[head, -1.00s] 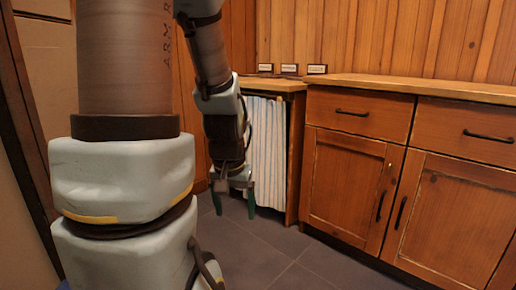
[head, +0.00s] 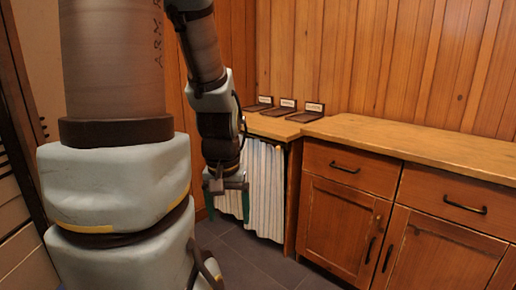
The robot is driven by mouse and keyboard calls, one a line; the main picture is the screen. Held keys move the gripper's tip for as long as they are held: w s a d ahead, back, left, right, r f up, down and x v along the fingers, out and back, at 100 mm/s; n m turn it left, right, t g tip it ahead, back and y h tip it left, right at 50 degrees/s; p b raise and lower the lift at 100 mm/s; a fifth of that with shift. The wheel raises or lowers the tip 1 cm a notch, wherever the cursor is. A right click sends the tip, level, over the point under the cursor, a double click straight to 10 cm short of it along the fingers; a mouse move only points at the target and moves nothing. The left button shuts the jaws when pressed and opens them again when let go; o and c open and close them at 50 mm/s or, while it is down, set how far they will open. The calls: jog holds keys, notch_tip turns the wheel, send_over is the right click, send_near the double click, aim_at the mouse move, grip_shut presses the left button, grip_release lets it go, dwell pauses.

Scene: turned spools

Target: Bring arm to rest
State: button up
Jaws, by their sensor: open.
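My gripper (head: 228,205) hangs at the end of my arm, pointing down, in the middle left of the head view. Its two green-tipped fingers are apart, with nothing seen between them. It is in front of the striped curtain (head: 265,190) under the low counter (head: 270,126); I cannot tell how far from the cloth it is. My upper arm links fill the left of the view and hide part of the wall and floor.
Three dark trays with small label cards (head: 287,104) stand at the back of the low counter. A wooden cabinet (head: 340,215) with drawers and a bare worktop (head: 420,145) runs along the right. Dark floor tiles (head: 250,255) are clear below my gripper.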

notch_tip(320, 180, up, 15)
jog(key=p, duration=1.3)
jog(key=shift+r, duration=0.15)
